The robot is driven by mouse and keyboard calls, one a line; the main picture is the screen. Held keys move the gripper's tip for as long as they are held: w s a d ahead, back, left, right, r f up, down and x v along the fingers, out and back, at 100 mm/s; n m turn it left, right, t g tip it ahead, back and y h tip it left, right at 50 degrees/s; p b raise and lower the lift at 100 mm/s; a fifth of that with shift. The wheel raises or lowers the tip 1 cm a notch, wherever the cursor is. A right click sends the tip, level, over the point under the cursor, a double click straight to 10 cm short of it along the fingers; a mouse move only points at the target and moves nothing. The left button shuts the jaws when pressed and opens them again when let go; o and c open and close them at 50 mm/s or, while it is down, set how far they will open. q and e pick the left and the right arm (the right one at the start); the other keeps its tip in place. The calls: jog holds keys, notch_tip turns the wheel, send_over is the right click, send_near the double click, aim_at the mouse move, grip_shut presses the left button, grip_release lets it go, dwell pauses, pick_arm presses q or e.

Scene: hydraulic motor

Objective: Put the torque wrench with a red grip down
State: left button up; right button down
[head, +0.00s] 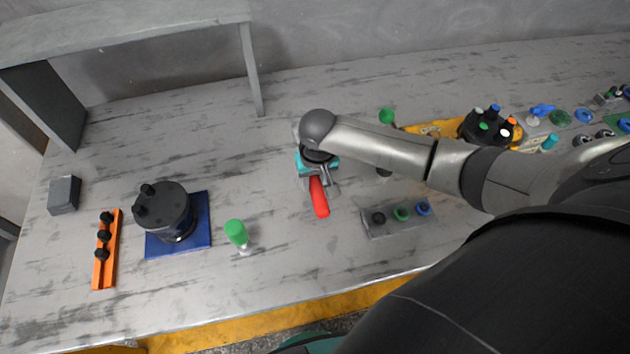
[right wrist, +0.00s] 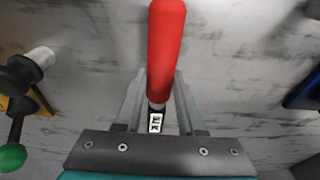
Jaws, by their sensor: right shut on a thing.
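The torque wrench with a red grip (head: 319,198) is held by my right gripper (head: 318,178) over the middle of the grey worktable (head: 290,270). In the right wrist view the red grip (right wrist: 166,45) points away from the gripper, and the fingers (right wrist: 157,105) are shut on the wrench just below the grip. The wrench's far end is hidden under the gripper. I cannot tell whether the wrench touches the table. My left gripper is not in view.
Left of it stand a green-handled tool (head: 237,233), a black motor housing (head: 165,212) on a blue mat (head: 205,240), an orange rack (head: 105,262) and a grey block (head: 64,194). Right of it is a grey tray (head: 385,229) with coloured knobs. Bare table lies around the red grip.

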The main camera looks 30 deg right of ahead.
jog(key=c, duration=0.5)
grip_release()
jog(key=shift+f, duration=0.1)
jog(key=r+p, duration=0.1)
jog(key=r, duration=0.3)
jog(key=s+r+p, duration=0.1)
jog(key=r, duration=0.3)
jog(key=r+p, duration=0.1)
jog(key=r, duration=0.3)
jog(key=shift+s+a+r, duration=0.1)
jog(key=shift+s+a, duration=0.1)
jog(key=shift+s, duration=0.1)
